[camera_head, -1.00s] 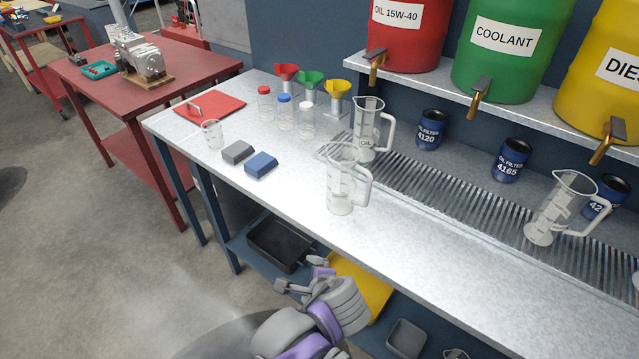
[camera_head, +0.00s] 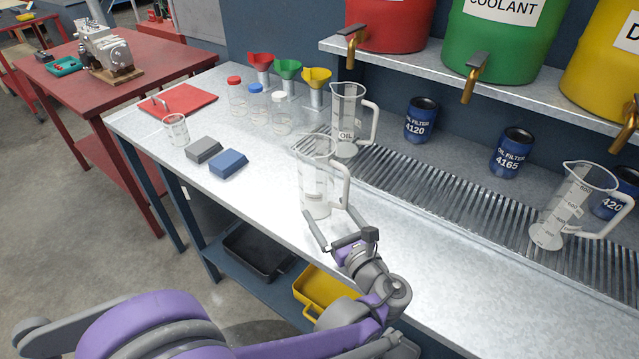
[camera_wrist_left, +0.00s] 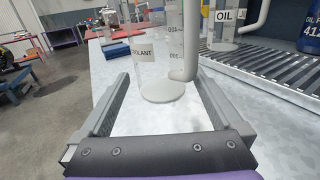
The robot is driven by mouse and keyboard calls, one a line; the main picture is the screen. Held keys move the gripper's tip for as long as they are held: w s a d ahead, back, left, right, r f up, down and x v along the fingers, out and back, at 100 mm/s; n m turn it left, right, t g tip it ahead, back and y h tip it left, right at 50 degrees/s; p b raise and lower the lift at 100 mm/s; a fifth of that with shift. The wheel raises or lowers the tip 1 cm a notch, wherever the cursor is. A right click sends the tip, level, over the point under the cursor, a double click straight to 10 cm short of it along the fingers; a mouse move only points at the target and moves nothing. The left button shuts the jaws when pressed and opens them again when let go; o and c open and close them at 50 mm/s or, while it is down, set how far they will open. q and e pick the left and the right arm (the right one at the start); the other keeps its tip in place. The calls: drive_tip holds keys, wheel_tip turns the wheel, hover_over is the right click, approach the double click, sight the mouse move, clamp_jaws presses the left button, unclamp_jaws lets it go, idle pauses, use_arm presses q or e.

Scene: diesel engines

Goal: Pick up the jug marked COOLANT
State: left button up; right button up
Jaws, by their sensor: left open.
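The clear COOLANT jug (camera_head: 316,180) stands upright on the metal bench, its handle toward the right. In the left wrist view the COOLANT jug (camera_wrist_left: 160,75) shows its label, cut off at the left, between and beyond the fingers. My left gripper (camera_head: 334,232) is open and low at the bench front, just before the jug's base. In the left wrist view the left gripper (camera_wrist_left: 158,105) has its fingers spread, with nothing held. The OIL jug (camera_head: 347,120) stands behind the COOLANT jug. My right gripper does not show.
A ribbed drain grate (camera_head: 440,190) runs along the back. Another clear jug (camera_head: 570,205) stands on it at the right. Blue oil filters (camera_head: 512,152) sit behind. A blue block (camera_head: 229,163) and a grey block (camera_head: 203,150) lie left. The front bench surface at right is clear.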

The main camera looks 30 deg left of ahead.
sight(324, 205)
use_arm(q)
drive_tip(key=x, duration=0.5)
drive_tip(key=shift+w+a, duration=0.15)
drive_tip(key=shift+a, duration=0.05)
drive_tip(key=c, duration=1.1)
